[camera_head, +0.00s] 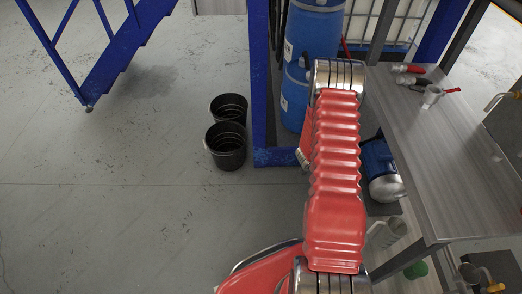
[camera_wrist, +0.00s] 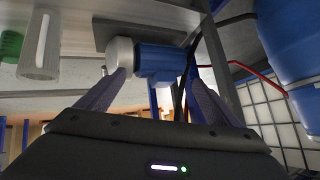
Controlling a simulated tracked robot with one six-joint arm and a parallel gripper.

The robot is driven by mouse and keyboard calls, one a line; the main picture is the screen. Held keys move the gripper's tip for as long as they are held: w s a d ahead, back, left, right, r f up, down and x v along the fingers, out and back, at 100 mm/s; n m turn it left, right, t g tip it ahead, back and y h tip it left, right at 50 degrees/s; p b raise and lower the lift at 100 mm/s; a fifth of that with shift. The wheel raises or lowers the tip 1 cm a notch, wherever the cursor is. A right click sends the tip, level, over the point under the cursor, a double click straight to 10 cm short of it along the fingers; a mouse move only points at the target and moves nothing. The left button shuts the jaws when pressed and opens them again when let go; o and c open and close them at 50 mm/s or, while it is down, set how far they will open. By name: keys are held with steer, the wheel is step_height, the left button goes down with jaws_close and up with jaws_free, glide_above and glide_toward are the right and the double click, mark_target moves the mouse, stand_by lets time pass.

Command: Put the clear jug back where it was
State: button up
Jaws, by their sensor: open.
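A pale, greyish jug with a handle (camera_head: 386,232) stands low under the grey bench, partly hidden by the bench edge. It seems to be the clear jug. In the wrist view the same pale jug (camera_wrist: 40,48) shows at the upper left, tipped over by the camera's angle. My gripper (camera_wrist: 158,76) is open, with nothing held between its fingers. A blue motor with a silver end (camera_wrist: 155,62) lies in the view beyond the fingers, and the jug is off to their left. In the head view my red arm hides most of the gripper.
The grey bench (camera_head: 455,150) has a small greyish cup (camera_head: 432,98) and red-and-black tools on top. The blue motor (camera_head: 381,172) sits beneath it. Blue drums (camera_head: 312,35) and a blue post (camera_head: 262,80) stand behind. Two black buckets (camera_head: 226,147) stand on open floor at left.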

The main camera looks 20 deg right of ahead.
steer(key=w+a+r+n+t+y, duration=0.3)
steer(key=w+a+r, duration=0.5)
steer(key=r, duration=0.4)
steer(key=w+a+r+n+t+y, duration=0.2)
steer(key=w+a+r+n+t, duration=0.1)
steer(key=w+a+r, duration=0.7)
steer(key=s+a+r+n+t+y, duration=0.1)
steer(key=s+a+r+n+y, duration=0.15)
steer(key=a+r, duration=0.6)
steer(key=s+a+r+n+y, duration=0.3)
steer(key=s+a+r+n, duration=0.4)
steer(key=s+a+r, duration=0.45)
steer(key=s+a+r+n+g, duration=0.1)
steer(key=s+a+r+n, duration=0.1)
steer(key=s, duration=0.7)
steer(key=s+a+r+n+g, duration=0.1)
steer(key=s+a+r+n, duration=0.2)
steer(key=s, duration=0.6)
steer(key=shift+s+a+h, duration=0.15)
steer(key=shift+h, duration=0.2)
steer(key=shift+r, duration=0.1)
